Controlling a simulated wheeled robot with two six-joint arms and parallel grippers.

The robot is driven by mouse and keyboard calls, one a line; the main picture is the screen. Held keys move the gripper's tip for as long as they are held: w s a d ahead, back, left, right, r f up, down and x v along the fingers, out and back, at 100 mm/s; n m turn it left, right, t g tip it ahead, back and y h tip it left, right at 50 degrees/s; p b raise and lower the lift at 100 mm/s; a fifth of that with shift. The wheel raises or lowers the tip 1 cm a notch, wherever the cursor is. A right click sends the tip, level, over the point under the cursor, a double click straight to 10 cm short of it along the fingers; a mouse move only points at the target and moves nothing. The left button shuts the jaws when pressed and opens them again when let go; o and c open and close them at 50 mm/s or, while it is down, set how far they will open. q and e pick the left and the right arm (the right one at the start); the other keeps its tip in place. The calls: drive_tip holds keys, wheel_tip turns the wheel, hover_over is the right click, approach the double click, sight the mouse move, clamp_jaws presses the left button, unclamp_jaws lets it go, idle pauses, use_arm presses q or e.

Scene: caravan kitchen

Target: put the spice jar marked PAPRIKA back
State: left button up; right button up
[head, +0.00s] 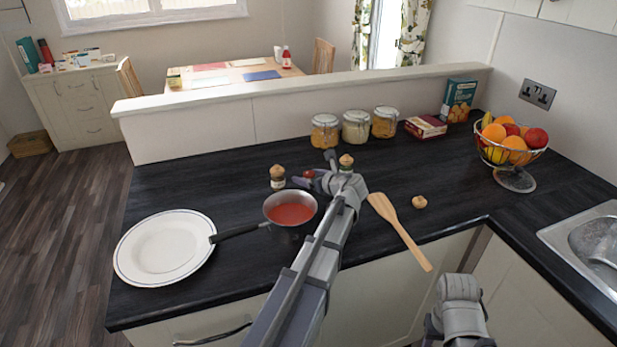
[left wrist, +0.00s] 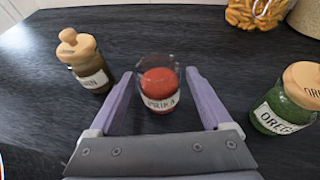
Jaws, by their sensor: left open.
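The PAPRIKA jar (left wrist: 160,88) is a clear, lidless jar of red spice with a white label, partly readable. It stands upright on the counter between the spread fingers of my left gripper, with gaps visible on both sides. In the head view the jar (head: 309,174) is a small red spot, mostly hidden by my left gripper (head: 315,170), which is open. A loose wooden lid (head: 419,202) lies on the counter to the right. Part of my right arm shows at the bottom right of the head view; its fingers do not show.
A lidded jar (left wrist: 85,62) stands left of the paprika, the OREGANO jar (left wrist: 285,103) right. A saucepan (head: 290,212) of red sauce, a plate (head: 165,248) and a wooden spatula (head: 400,230) lie nearer. Storage jars (head: 355,127) stand behind; a fruit basket (head: 510,150) stands right.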

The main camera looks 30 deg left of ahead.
use_arm(q)
drive_tip(key=p+v, duration=0.2)
drive_tip(key=v, duration=0.3)
drive_tip(key=p+v, duration=0.2)
drive_tip(key=v, duration=0.3)
drive_tip(key=shift+s+d+r, duration=0.2)
drive_tip(key=shift+r, duration=0.15)
drive_tip(key=shift+s+d+r, duration=0.2)
drive_tip(key=shift+s+d, duration=0.1)
drive_tip(key=shift+d, duration=0.35)
